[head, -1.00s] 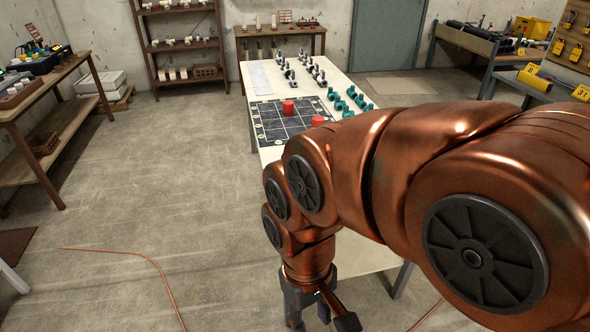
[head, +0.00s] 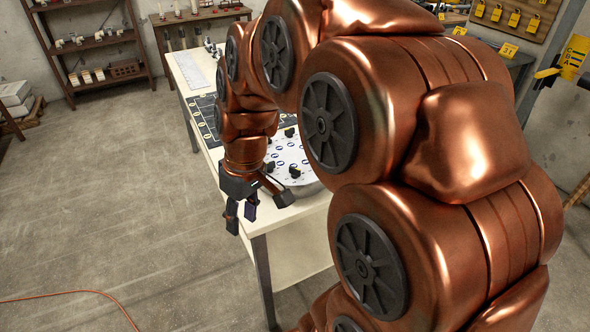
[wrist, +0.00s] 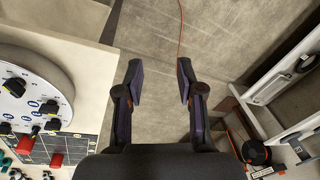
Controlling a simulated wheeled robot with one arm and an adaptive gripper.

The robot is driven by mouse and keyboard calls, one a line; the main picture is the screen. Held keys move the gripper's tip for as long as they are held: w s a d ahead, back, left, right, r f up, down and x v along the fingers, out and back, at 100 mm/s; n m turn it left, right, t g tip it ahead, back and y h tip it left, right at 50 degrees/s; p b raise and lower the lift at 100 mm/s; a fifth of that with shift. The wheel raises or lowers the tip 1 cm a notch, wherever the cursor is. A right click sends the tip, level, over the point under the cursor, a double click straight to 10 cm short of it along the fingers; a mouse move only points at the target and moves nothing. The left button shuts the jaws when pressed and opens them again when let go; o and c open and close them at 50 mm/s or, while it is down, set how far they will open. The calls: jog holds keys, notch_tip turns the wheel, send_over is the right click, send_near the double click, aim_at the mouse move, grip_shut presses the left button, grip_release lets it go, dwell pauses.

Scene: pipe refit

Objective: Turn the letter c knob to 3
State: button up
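A round white dial panel (head: 284,150) with several black knobs and blue markings lies on the white table, partly hidden behind my arm in the head view. In the wrist view the panel (wrist: 20,103) is cut off at the left edge. Its black knobs (wrist: 14,86) show there, but I cannot read which one is letter c. My gripper (head: 241,218) is in front of and to the left of the panel, past the table's edge. In the wrist view my gripper (wrist: 160,82) has its fingers apart, empty, over bare floor.
The white table (head: 300,243) carries a dark grid board (head: 205,117) beyond the panel. Red pieces (wrist: 56,160) stand on the board in the wrist view. A shelf (head: 98,45) stands at the back left.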

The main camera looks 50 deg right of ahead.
jog(key=w+d+t+b, duration=0.2)
jog(key=w+d, duration=0.4)
jog(key=d, duration=0.5)
jog(key=t+h+b, duration=0.1)
jog(key=t, duration=0.1)
send_near(295, 168)
jog(key=f, duration=0.1)
jog(key=shift+n, duration=0.4)
jog(key=shift+p+x, duration=0.7)
jog(key=shift+x, duration=3.4)
jog(key=shift+w, duration=0.1)
grip_shut()
